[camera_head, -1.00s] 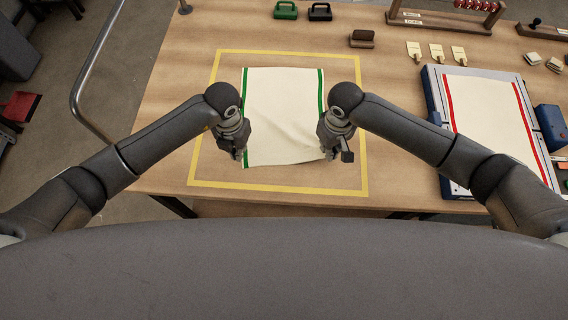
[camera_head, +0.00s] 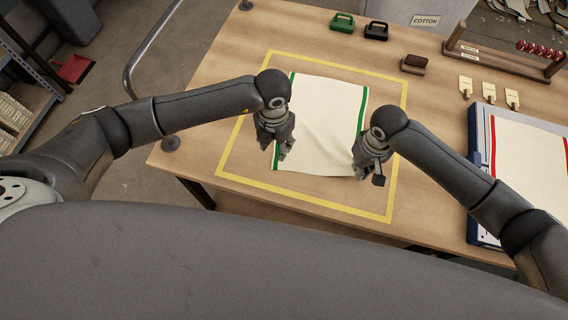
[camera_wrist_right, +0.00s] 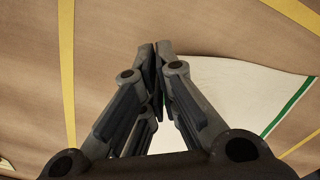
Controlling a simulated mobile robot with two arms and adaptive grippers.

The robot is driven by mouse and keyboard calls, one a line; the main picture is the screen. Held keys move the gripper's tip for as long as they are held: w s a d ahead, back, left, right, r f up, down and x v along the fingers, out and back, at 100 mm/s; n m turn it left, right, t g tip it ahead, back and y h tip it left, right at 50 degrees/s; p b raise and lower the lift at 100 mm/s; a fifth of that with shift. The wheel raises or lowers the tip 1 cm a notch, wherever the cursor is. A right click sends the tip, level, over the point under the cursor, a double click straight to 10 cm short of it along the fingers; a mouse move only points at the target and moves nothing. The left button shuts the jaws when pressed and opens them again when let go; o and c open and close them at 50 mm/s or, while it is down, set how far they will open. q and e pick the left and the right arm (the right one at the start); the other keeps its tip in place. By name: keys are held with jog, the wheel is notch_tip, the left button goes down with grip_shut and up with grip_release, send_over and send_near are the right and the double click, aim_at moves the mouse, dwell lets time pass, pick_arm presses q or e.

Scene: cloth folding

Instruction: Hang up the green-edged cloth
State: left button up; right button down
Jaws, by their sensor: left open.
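The cream cloth with green side stripes (camera_head: 322,110) lies on the table inside a yellow outline, its near right part slightly wrinkled. My left gripper (camera_head: 281,158) is open, above the near end of the left green stripe; contact with the cloth cannot be told. My right gripper (camera_head: 368,174) is at the near right corner. In the right wrist view its fingers (camera_wrist_right: 157,52) are closed together where the cloth (camera_wrist_right: 235,85) runs up to them, pinching the corner. The pinched corner itself is hidden by the fingers.
A red-striped cloth (camera_head: 525,160) lies on a blue-edged board at the right. Green (camera_head: 342,23) and black (camera_head: 376,31) clips, a brown block (camera_head: 414,64), several tags (camera_head: 488,90) and a bead rack (camera_head: 505,55) stand at the back.

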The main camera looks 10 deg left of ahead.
aim_at(276, 164)
pick_arm(q)
jog(key=shift+s+f, duration=0.15)
jog(key=shift+f, duration=2)
jog(key=shift+s+f, duration=0.15)
jog(key=shift+f, duration=2)
jog(key=shift+c, duration=0.5)
jog(key=shift+s, duration=0.1)
grip_shut()
jog(key=shift+r, duration=2.5)
